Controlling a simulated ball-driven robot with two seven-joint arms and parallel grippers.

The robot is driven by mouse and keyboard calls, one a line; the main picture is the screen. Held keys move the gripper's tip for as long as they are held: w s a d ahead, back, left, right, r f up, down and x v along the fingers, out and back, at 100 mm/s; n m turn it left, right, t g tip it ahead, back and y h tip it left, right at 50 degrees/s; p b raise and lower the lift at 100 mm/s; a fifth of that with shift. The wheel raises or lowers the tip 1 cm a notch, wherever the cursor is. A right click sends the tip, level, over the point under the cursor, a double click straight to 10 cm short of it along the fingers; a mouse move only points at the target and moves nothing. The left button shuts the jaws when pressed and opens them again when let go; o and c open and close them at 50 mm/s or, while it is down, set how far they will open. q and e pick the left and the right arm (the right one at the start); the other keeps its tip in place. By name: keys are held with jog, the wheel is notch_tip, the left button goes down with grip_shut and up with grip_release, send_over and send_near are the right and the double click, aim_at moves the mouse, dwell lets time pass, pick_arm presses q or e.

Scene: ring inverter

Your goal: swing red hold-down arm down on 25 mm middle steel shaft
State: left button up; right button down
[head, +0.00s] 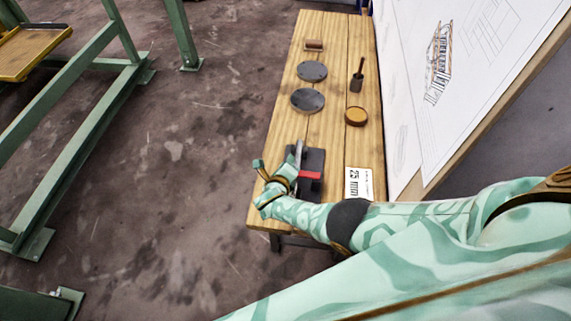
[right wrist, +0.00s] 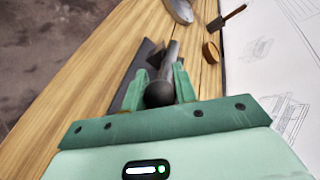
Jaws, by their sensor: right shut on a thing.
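The red hold-down arm (head: 310,175) shows as a short red bar over a dark base plate (head: 314,158) near the bench's front end. A pale grey bar (head: 298,151) stands beside it; I cannot tell whether it is the steel shaft. My right gripper (head: 275,172) is at the left side of this fixture. In the right wrist view, its fingers (right wrist: 158,82) are shut on a grey rod with a dark ball end (right wrist: 169,65). How that rod joins the red arm is hidden. My left gripper is out of view.
A "25 mm" card (head: 358,182) lies right of the fixture on the wooden bench (head: 335,85). Two dark discs (head: 308,100), a brown round block (head: 356,116) and a handled tool (head: 356,82) stand farther back. A drawing board (head: 470,80) borders the right.

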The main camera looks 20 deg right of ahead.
jog(key=shift+s+d+f, duration=0.2)
jog(key=c, duration=1.1)
grip_release()
jog(key=shift+c, duration=0.2)
jog(key=shift+o, duration=0.2)
jog(key=shift+r, duration=0.1)
jog(key=p+v, duration=0.4)
jog(key=v, duration=0.3)
jog(key=shift+r, duration=0.2)
jog(key=shift+s+a+p, duration=0.1)
jog(key=shift+p, duration=0.2)
jog(key=shift+s, duration=0.1)
